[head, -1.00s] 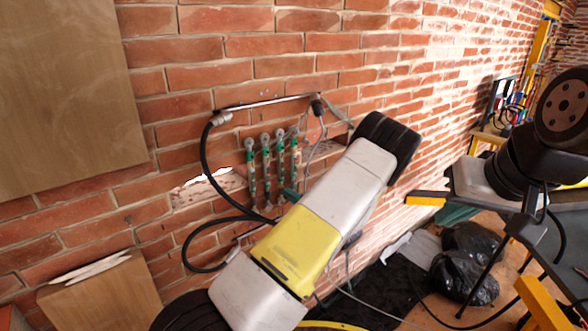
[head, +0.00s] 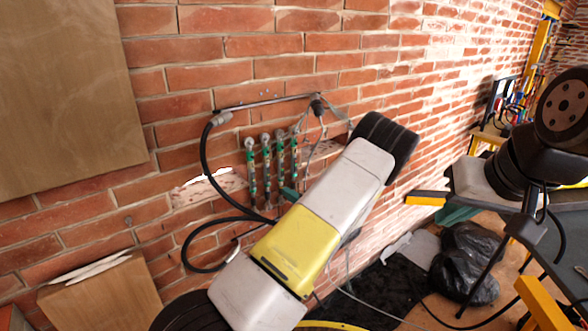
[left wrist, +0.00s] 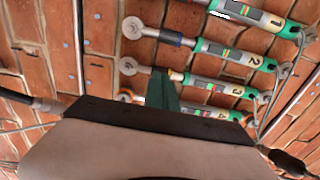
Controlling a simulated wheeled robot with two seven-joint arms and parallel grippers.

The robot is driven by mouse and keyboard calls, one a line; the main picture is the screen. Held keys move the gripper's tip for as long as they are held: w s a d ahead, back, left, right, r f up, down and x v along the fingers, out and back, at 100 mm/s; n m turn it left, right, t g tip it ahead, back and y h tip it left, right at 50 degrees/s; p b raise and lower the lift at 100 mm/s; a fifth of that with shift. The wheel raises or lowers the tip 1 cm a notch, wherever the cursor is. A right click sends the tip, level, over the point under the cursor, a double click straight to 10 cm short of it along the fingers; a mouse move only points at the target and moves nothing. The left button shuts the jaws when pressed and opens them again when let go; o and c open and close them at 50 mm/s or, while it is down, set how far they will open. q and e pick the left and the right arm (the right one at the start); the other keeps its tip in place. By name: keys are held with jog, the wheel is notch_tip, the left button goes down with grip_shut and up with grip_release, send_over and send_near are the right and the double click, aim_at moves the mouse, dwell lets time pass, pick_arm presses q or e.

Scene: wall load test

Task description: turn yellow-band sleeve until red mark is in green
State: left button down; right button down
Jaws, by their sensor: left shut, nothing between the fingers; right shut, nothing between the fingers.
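Several numbered green-and-grey units with round metal ends hang side by side on the brick wall (head: 272,165). In the left wrist view, the yellow-band sleeve (left wrist: 177,76) belongs to the unit numbered 3 (left wrist: 215,86). Its window (left wrist: 222,88) has small coloured marks; I cannot tell whether red lies in green. My left gripper (left wrist: 162,92) has dark green fingers, shut and empty, overlapping the grey shaft beside the yellow band; contact is unclear. In the head view, the left gripper (head: 290,193) is near the units' lower part, largely hidden by my arm. I cannot make out my right gripper.
A black hose (head: 204,165) loops left of the units, below a thin pipe (head: 268,103). A wooden board (head: 65,90) is at upper left, a wooden box (head: 105,293) below. Black bags (head: 468,265) lie at right.

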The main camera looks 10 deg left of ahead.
pick_arm(q)
jog(key=shift+s+a, duration=0.35)
jog(key=shift+s, duration=0.05)
jog(key=shift+s+d, duration=0.15)
dwell(0.5)
jog(key=shift+s+d, duration=0.15)
jog(key=shift+d, duration=0.1)
dwell(0.4)
jog(key=shift+w+d, duration=0.25)
jog(key=shift+w, duration=0.2)
